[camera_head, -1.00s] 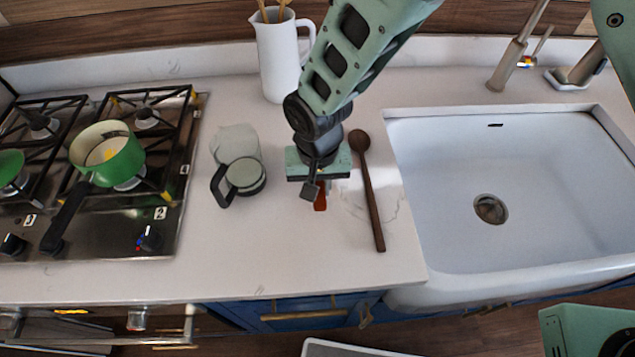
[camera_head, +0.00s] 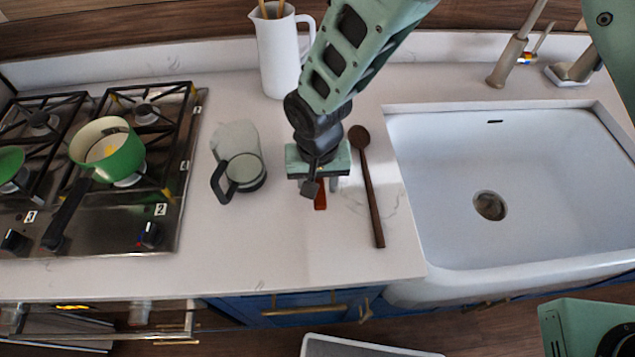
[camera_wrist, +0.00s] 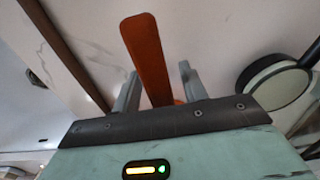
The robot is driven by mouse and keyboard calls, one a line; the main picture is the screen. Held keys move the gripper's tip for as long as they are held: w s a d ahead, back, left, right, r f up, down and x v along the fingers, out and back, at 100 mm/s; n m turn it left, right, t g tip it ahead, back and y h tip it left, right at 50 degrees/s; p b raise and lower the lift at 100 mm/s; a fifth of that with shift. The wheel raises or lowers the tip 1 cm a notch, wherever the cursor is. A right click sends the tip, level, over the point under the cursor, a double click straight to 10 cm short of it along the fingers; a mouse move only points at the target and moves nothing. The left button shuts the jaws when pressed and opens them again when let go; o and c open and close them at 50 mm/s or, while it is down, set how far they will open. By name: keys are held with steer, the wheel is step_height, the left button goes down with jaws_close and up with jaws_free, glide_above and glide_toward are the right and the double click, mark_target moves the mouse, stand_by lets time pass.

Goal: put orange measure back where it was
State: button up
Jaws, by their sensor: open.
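The orange measure (camera_head: 320,200) lies on the white counter, mostly hidden under my gripper in the head view. In the wrist view its long flat orange handle (camera_wrist: 143,45) extends away between the two fingers, and a rounded orange part shows just at the gripper's edge. My gripper (camera_head: 321,187) points down over the measure. In the wrist view my gripper (camera_wrist: 158,75) is open, with one grey finger on each side of the handle and gaps showing. The bowl of the measure is mostly hidden.
A wooden spoon (camera_head: 370,195) lies close to the right of my gripper. A white pitcher (camera_head: 279,60) stands behind. The sink (camera_head: 440,180) is right, the stove (camera_head: 110,215) left. The front counter is clear.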

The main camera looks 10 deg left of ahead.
step_height(320, 180, up, 10)
steer(key=b, duration=0.3)
steer(key=shift+r, duration=0.75)
steer(key=shift+s+d+r, duration=0.1)
steer(key=shift+d+r, duration=0.05)
steer(key=shift+d, duration=0.1)
steer(key=s+d+r+n, duration=0.2)
steer(key=s+d, duration=0.4)
steer(key=d, duration=0.4)
steer(key=s+d+r+n, duration=0.2)
steer(key=s+d+r, duration=0.2)
steer(key=d, duration=0.6)
steer(key=s, duration=0.2)
steer(key=shift+s+d+r+n+y, duration=0.2)
steer(key=shift+s+n+y, duration=0.1)
steer(key=shift+s+n, duration=0.1)
steer(key=shift+f+b, duration=0.2)
steer(key=shift+b, duration=0.15)
